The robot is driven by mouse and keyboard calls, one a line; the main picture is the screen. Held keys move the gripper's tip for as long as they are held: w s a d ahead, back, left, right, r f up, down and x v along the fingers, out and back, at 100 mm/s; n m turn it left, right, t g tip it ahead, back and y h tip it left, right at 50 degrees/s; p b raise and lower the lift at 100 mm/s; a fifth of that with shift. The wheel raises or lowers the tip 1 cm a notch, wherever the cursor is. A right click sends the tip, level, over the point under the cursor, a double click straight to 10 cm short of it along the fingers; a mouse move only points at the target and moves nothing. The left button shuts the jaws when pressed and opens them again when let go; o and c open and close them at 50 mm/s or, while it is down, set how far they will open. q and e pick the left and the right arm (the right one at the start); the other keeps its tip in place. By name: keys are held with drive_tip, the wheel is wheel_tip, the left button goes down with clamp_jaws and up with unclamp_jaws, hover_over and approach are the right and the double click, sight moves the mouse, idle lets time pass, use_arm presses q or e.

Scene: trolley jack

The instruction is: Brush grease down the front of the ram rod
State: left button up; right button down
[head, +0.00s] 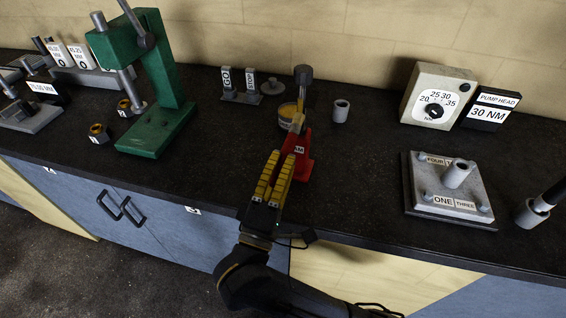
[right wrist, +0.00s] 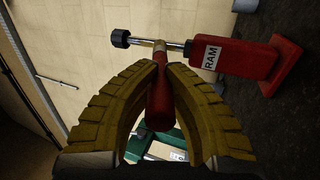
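The red ram (head: 303,152) stands upright on the bench, labelled RAM. Its shiny rod rises to a dark cap (head: 303,74). My right gripper (head: 275,160) has its yellow fingers closed on a brush just in front of the ram. The right wrist view shows the brush's red handle (right wrist: 160,102) between the fingers. The brush's tan tip (right wrist: 160,46) overlaps the ram rod (right wrist: 175,46) between the cap and the red body (right wrist: 238,58); I cannot tell how firmly it touches. The brush tip partly hides the rod. My left gripper is out of view.
A round yellowish tin (head: 285,118) sits just behind the ram, partly hidden. A grey cup (head: 340,110) is right of it. A green press (head: 155,130) stands left, a gauge box (head: 436,95) and bolted plate (head: 420,200) right. Bench between ram and plate is clear.

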drive_tip(key=shift+r, duration=0.45)
idle(0.5)
drive_tip(key=shift+f, duration=1.6)
idle(2.0)
drive_tip(key=s+a, duration=0.2)
drive_tip(key=s, duration=0.5)
drive_tip(key=shift+s+a, duration=0.3)
idle(0.4)
idle(0.9)
